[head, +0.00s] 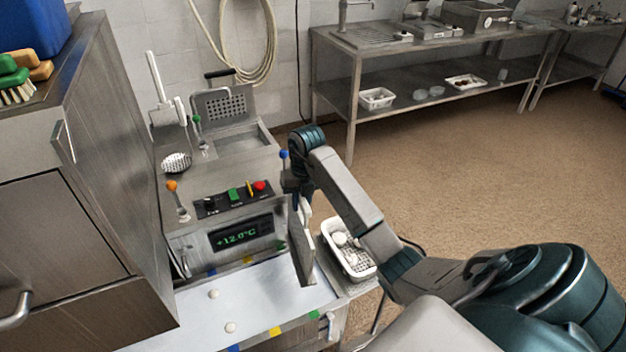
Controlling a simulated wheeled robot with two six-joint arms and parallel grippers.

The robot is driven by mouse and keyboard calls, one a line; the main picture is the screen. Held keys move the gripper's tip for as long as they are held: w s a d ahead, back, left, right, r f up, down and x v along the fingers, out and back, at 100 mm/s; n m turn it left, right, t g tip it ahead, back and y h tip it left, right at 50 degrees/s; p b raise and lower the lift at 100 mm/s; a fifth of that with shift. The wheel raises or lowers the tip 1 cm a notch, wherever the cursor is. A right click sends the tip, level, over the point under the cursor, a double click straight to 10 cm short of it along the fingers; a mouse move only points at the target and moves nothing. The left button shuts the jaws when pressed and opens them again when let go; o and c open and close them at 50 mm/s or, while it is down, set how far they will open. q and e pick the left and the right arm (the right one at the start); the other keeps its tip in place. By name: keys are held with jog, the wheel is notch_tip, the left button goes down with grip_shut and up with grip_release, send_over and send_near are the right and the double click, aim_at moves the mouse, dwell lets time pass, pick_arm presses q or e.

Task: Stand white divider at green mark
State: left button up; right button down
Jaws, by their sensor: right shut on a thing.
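My right gripper (303,205) comes in from the right and is shut on the top of a thin, upright panel, the divider (303,257), which looks pale grey here. The divider is over the right end of the white work surface (195,312). Its lower end is between a green mark (281,245) at the far edge and another green mark (314,315) at the near edge. I cannot tell whether its bottom touches the surface. My left gripper is not in view.
Yellow (275,331) and blue (234,348) marks lie left of the near green one. Small white round pieces (230,327) lie on the surface. A white perforated basket (335,225) stands just right. A control box (242,233) is behind, a steel cabinet (60,220) left.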

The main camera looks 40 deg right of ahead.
jog(key=a+f+n+h+b, duration=0.1)
jog(key=a+f+b, duration=0.1)
jog(key=f, duration=0.6)
jog(key=shift+a+f+n, duration=0.15)
jog(key=shift+a+n, duration=0.25)
jog(key=shift+a, duration=0.4)
jog(key=shift+b, duration=0.35)
jog(key=shift+f+b, duration=0.2)
jog(key=shift+b, duration=0.3)
